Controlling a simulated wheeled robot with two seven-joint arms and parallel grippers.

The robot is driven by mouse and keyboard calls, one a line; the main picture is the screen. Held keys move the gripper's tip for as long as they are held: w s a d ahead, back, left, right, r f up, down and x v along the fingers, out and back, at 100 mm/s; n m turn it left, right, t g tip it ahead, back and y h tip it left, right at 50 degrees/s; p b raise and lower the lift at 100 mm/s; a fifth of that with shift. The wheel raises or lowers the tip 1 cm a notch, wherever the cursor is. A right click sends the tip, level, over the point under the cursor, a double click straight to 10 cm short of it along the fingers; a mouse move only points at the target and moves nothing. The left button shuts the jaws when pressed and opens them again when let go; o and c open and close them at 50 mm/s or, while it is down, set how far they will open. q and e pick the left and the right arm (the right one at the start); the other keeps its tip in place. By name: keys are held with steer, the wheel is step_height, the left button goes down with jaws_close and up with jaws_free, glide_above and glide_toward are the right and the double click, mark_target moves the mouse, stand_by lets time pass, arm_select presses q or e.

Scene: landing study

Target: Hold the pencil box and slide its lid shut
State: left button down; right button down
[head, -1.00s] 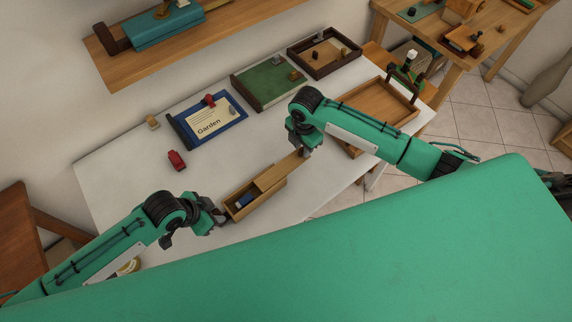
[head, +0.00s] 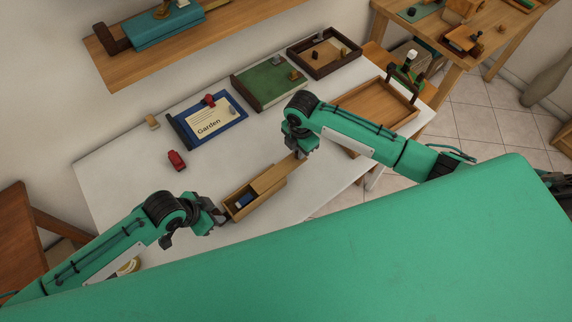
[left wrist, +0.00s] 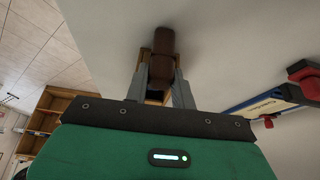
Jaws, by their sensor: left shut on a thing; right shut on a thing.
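The wooden pencil box (head: 245,212) lies on the white table in the head view, its left part open with a blue item (head: 243,201) inside. Its flat wooden lid (head: 272,179) covers the right part and sticks out past the box's right end. My left gripper (head: 221,216) is shut on the box's left end. My right gripper (head: 299,156) is shut on the lid's outer end; its fingertips are partly hidden by the wrist. In the left wrist view, my left fingers (left wrist: 161,90) close around a brown part that I take for the box.

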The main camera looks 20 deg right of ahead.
mark_target(276, 173)
steer(key=shift+s+a, duration=0.55)
steer(key=shift+a, duration=0.7)
steer(key=shift+s+a, duration=0.5)
steer(key=shift+a, duration=0.8)
steer(key=shift+s+a, duration=0.55)
steer(key=shift+a, duration=0.7)
steer(key=shift+s+a, duration=0.15)
steer(key=shift+a, duration=0.25)
steer(key=c, duration=1.3)
jaws_free()
steer(key=shift+c, duration=0.2)
step_height(276, 173, up, 12)
